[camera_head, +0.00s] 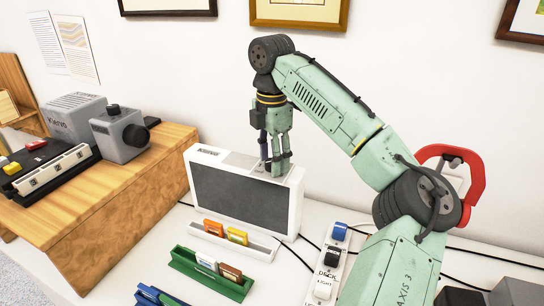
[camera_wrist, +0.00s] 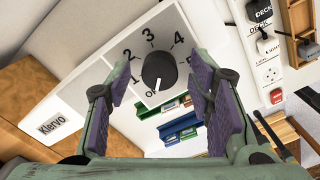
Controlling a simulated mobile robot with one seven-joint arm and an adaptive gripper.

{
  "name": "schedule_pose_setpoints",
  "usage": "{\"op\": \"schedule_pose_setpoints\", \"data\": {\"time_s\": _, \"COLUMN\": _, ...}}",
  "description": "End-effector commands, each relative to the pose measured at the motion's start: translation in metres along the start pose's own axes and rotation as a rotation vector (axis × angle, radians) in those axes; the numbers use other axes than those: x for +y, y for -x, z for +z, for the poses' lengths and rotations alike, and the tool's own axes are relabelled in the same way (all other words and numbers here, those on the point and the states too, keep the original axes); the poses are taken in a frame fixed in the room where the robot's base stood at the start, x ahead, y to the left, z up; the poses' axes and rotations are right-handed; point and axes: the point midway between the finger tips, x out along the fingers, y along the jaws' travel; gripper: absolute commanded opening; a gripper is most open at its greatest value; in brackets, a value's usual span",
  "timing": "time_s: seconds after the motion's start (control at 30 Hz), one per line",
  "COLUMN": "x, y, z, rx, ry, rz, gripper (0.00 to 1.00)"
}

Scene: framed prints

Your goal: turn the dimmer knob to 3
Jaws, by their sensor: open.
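The dimmer knob (camera_wrist: 159,70) is a round black knob on a white plate with a dial numbered 1 to 5. A small pale mark on the knob's edge faces the low end of the dial, near the lowest label; its exact reading is hard to tell. My gripper (camera_wrist: 160,80) is open, with purple pads on either side of the knob and visible gaps to it. In the head view my gripper (camera_head: 276,168) points down at the top of a white box (camera_head: 294,212) with a dark front panel. The knob is hidden there.
A wooden cabinet (camera_head: 130,210) at the left carries a grey Klervo device (camera_head: 72,112) and a grey box with a black knob (camera_head: 122,135). Coloured card racks (camera_head: 212,277) stand in front of the white box. A switch strip (camera_head: 331,265) lies to the right, with cables.

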Motion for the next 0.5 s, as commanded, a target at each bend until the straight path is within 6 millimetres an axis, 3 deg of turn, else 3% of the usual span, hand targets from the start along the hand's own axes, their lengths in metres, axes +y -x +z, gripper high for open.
{"op": "schedule_pose_setpoints", "data": {"time_s": 0.5, "x": -0.0001, "y": 0.0002, "z": 0.0000, "rx": 0.000, "ry": 0.000, "rz": -0.001, "gripper": 0.16}}
